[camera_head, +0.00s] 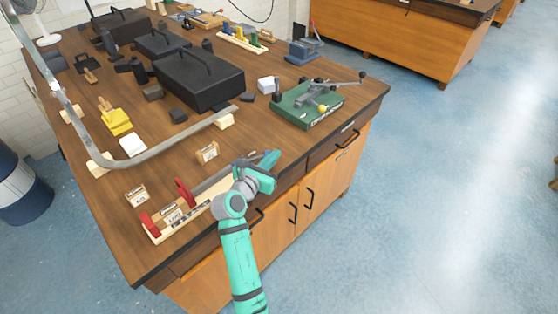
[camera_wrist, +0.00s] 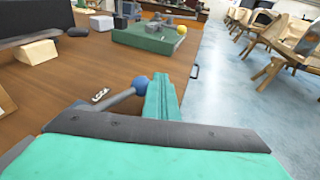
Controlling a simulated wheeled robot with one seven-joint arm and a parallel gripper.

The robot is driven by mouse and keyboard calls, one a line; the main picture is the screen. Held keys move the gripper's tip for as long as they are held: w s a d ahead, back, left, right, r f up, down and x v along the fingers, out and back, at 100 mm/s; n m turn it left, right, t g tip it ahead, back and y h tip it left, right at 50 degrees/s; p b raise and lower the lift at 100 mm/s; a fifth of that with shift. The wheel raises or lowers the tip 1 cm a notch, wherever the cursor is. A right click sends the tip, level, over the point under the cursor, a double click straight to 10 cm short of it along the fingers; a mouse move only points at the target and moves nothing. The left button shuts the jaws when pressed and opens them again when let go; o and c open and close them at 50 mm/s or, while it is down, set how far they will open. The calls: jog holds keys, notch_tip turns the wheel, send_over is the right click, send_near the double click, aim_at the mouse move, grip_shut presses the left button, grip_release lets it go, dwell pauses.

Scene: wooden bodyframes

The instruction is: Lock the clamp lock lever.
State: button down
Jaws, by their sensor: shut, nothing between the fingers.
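A grey lever with a blue ball knob (camera_wrist: 140,84) shows in the wrist view, just left of my gripper (camera_wrist: 160,78). The knob is beside the teal fingers and seems to touch or nearly touch them. In the head view my gripper (camera_head: 268,163) is at the front edge of the bench, at the right end of a wooden fixture (camera_head: 180,222) with red uprights. The fingers are shut and empty. A green-based clamp (camera_head: 310,118) with a grey arm stands farther back.
The wooden bench (camera_head: 250,130) holds a black case (camera_head: 200,80), a curved metal strip (camera_head: 80,115) and small labelled blocks (camera_head: 207,152). A white block (camera_head: 266,85) stands left of the green clamp.

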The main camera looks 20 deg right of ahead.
jog(key=shift+w, duration=0.2)
jog(key=shift+s, duration=0.1)
dwell(1.4)
jog(key=shift+s+d+r, duration=0.1)
jog(key=shift+s, duration=0.1)
jog(key=s+d+r, duration=0.2)
jog(key=s, duration=1.1)
jog(key=shift+r, duration=0.25)
jog(key=shift+w, duration=0.15)
